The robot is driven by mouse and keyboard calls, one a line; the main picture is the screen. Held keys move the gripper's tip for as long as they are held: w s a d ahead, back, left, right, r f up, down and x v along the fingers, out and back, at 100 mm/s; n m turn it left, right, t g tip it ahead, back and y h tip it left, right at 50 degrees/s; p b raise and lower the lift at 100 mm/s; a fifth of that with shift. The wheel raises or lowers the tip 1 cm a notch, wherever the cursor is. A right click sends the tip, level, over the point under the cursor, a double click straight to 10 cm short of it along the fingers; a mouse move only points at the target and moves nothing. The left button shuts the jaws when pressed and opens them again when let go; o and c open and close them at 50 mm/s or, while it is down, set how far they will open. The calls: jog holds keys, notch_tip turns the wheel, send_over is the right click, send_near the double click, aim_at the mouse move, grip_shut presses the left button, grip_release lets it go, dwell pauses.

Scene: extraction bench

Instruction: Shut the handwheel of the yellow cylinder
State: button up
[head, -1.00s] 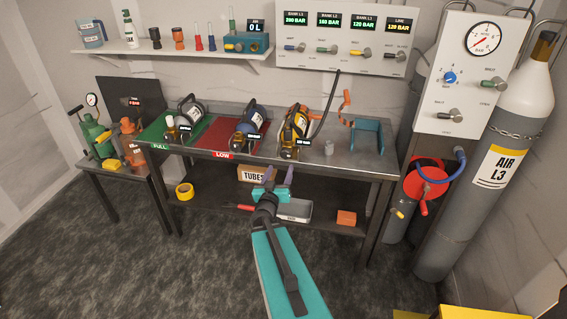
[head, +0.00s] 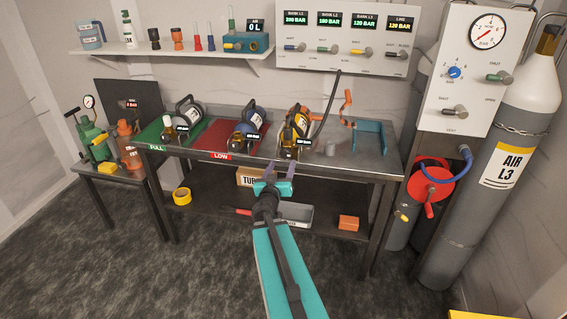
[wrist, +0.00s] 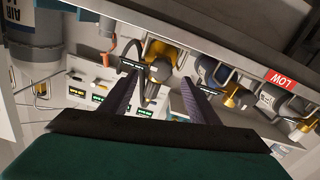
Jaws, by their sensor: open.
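The yellow cylinder (head: 302,121) lies on the bench with its valve end toward the front edge. Its dark handwheel and brass valve (head: 289,152) sit at that near end, beside a small black display tag too small to read. My gripper (head: 279,166) is open and empty, just in front of the bench edge and a little below the valve. In the wrist view, the yellow cylinder (wrist: 163,52) and its valve appear beyond and between the two fingers of my gripper (wrist: 160,80), apart from them. The handwheel's exact setting cannot be told.
A hose runs up behind the yellow cylinder. A blue cradle (head: 370,139) stands right. A cardboard box (head: 247,177) sits below.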

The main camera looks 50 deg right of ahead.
aim_at(286, 155)
jog(key=shift+w+d+b, duration=0.35)
jog(key=shift+d+b, duration=0.1)
jog(key=shift+b, duration=2.25)
jog(key=shift+x, duration=2.8)
jog(key=shift+r, duration=0.1)
jog(key=c, duration=1)
jog(key=shift+a, duration=0.3)
jog(key=shift+c, duration=0.2)
jog(key=shift+d, duration=0.25)
